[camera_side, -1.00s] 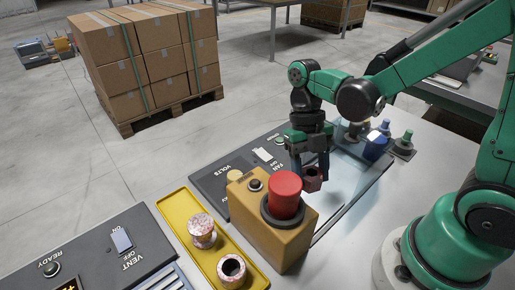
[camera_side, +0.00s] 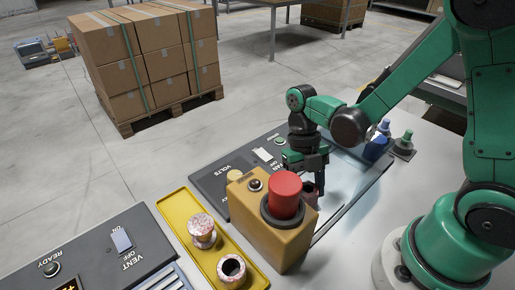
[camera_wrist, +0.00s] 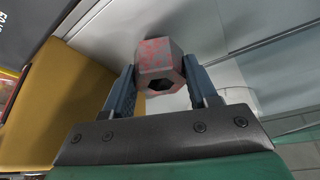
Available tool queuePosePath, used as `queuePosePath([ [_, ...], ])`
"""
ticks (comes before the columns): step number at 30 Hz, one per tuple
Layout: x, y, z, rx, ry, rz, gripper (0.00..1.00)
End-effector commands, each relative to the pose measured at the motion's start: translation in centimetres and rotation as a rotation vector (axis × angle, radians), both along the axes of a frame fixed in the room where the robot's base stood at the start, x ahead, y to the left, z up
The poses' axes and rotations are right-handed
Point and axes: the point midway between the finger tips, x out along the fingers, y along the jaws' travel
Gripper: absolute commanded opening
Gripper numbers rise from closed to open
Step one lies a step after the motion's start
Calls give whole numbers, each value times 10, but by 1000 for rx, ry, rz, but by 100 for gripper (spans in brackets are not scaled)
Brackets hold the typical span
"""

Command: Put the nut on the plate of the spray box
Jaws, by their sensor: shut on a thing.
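The nut (camera_wrist: 160,68) is a grey hexagonal piece with reddish patches and a dark hole, held between my two fingers in the wrist view. In the side view the nut (camera_side: 313,189) shows just behind the red button, which partly hides it. My gripper (camera_wrist: 158,85) is shut on it; in the side view my gripper (camera_side: 317,172) points down over the lit pale area (camera_side: 350,195) beside the dark control panel. I cannot tell the plate of the spray box apart there, nor the gap below the nut.
An ochre box (camera_side: 265,235) with a big red button (camera_side: 285,193) stands close in front of my gripper. The dark panel (camera_side: 215,182) lies to the left. Blue and green pieces (camera_side: 404,145) stand at the back right.

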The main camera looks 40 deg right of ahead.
Motion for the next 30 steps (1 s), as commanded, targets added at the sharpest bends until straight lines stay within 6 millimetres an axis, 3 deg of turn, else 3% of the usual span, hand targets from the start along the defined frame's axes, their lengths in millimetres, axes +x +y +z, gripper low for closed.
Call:
queuePosePath([
  [14, 0, 0, -10, 0, 0, 0, 0],
  [15, 0, 0, -10, 0, 0, 0, 55],
  [18, 0, 0, -10, 0, 0, 0, 83],
  [19, 0, 0, -10, 0, 0, 0, 89],
  [30, 2, -1, -7, 0, 0, 0, 89],
])
